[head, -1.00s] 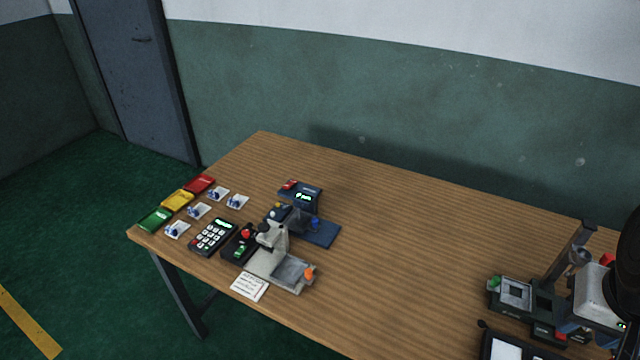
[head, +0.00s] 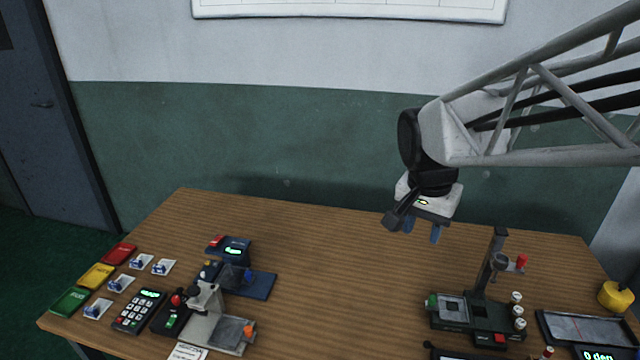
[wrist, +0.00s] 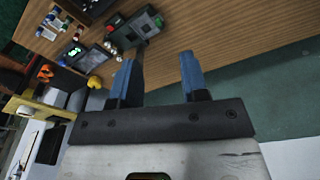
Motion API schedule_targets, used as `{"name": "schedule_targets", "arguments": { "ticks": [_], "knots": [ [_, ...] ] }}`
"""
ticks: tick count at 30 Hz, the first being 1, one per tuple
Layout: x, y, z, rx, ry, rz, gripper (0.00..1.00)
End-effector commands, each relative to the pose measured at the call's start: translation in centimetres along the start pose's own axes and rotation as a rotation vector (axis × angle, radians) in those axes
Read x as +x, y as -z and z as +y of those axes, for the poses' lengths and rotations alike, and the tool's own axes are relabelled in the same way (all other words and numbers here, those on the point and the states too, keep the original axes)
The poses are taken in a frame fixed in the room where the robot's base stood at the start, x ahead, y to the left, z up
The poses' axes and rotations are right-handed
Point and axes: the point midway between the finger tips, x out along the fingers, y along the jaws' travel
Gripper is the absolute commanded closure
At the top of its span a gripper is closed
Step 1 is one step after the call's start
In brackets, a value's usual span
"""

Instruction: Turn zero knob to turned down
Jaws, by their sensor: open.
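My gripper (head: 422,231) hangs open and empty above the back right of the table, with two blue fingers apart. Its fingers also show in the wrist view (wrist: 160,70), with nothing between them. A dark instrument with an upright column (head: 478,318) stands on the table below and right of my gripper. It has a green knob (head: 432,300) on its left end and a red knob (head: 521,262) on the column. A grey stand (head: 215,330) at the left has an orange knob (head: 248,330). No readable label shows which knob is the zero knob.
Several small vials (head: 517,311) stand beside the column instrument. A flat panel (head: 585,328) and a yellow round object (head: 614,296) are at the right. The table's middle is clear.

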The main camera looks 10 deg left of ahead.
Motion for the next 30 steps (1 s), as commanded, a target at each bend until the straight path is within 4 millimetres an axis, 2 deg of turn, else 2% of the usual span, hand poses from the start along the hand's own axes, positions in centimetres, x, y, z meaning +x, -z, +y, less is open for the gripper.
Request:
{"name": "schedule_targets", "arguments": {
  "ticks": [1, 6, 15, 22, 30],
  "knots": [
    [0.2, 0.4, -1.4, 0.014, -0.007, -0.005, 0.59],
    [0.8, 1.6, -5.8, 0.084, -0.033, -0.013, 0.59],
    [2.5, 2.7, -14.1, 0.206, -0.076, -0.013, 0.59],
    [4.2, 2.6, -20.7, 0.3, -0.111, -0.003, 0.59],
    [7.0, 1.4, -28.7, 0.41, -0.149, 0.02, 0.59]
  ]
}}
